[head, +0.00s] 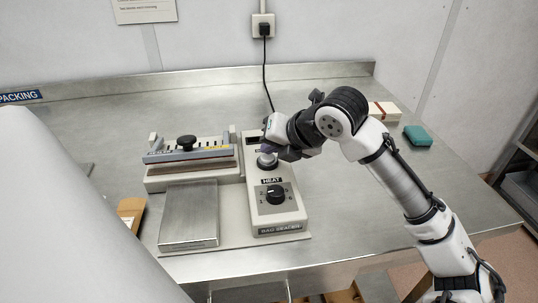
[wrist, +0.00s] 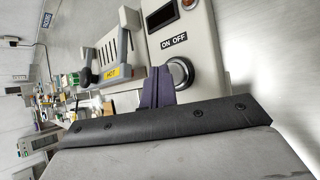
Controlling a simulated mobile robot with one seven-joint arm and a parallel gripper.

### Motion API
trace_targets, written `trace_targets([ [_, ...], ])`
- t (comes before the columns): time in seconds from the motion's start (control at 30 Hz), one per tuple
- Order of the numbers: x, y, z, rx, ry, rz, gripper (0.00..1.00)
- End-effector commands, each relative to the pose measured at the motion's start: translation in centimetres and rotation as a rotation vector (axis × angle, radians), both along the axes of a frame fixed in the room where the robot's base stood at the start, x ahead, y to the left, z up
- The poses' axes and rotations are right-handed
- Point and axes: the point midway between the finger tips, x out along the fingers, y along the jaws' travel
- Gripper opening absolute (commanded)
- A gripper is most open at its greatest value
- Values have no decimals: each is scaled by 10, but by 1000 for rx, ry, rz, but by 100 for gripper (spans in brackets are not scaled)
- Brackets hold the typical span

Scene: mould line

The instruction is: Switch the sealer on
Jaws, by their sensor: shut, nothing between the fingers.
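The bag sealer (head: 262,222) stands on the steel bench, with a jaw unit on its left and a control box on its right. Its round silver button (head: 267,161) sits above the HEAT dial (head: 275,194). In the wrist view the button (wrist: 180,73) is under an ON OFF label (wrist: 173,41), with a dark display window (wrist: 160,16) beyond. My gripper (head: 268,148) is shut and empty, right at the button. In the wrist view its purple fingers (wrist: 158,88) are beside the button and overlap its edge; I cannot tell whether they touch it. The display looks dark.
A black cord runs from the sealer to a wall socket (head: 263,27). A steel plate (head: 189,214) lies in front of the jaw unit (head: 190,157). A teal block (head: 417,136) and a pale box (head: 384,111) lie at the right. The bench behind the sealer is clear.

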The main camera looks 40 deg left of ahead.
Motion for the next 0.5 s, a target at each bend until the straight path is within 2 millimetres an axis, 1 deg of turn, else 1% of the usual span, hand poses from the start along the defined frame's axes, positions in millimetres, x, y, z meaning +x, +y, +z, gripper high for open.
trace_targets([
  [0.27,0,0,0,0,0,0,0],
  [0.5,0,0,-8,0,1,1,0],
])
